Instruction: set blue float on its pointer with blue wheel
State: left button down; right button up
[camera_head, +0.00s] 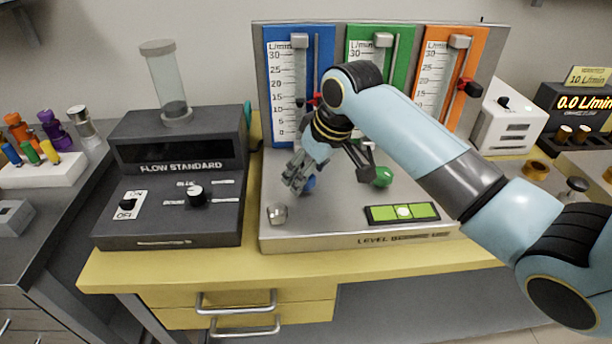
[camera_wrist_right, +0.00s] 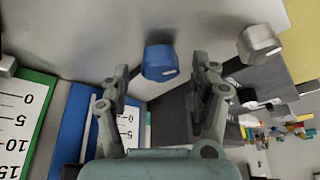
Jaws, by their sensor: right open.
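The blue wheel (camera_head: 309,184) sits low on the grey stand, partly hidden by my right gripper (camera_head: 325,175). In the right wrist view the blue wheel (camera_wrist_right: 160,62) lies between the spread fingertips of my open right gripper (camera_wrist_right: 163,75), with gaps on both sides. The blue panel (camera_head: 272,90) carries a scale and a tube. A red pointer (camera_head: 316,99) is beside the tube. A small dark piece (camera_head: 300,103) in the tube looks like the blue float, but its level against the pointer is hard to tell. My left gripper is not in view.
A green wheel (camera_head: 382,177) is close right of my gripper. A silver hex knob (camera_head: 277,213) is at the stand's front left. The green bubble level (camera_head: 402,213) lies at the front. The Flow Standard box (camera_head: 180,160) stands left.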

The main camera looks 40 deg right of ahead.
jog(key=shift+w+f, duration=0.3)
jog(key=shift+f, duration=0.35)
jog(key=c, duration=1.1)
jog(key=shift+s+r+p, duration=0.1)
jog(key=shift+r+p, duration=0.05)
jog(key=shift+p, duration=0.3)
jog(key=shift+c, duration=0.3)
jog(key=shift+n+p, duration=0.45)
jog(key=shift+n, duration=0.05)
jog(key=o, duration=1.2)
jog(key=shift+c, duration=0.2)
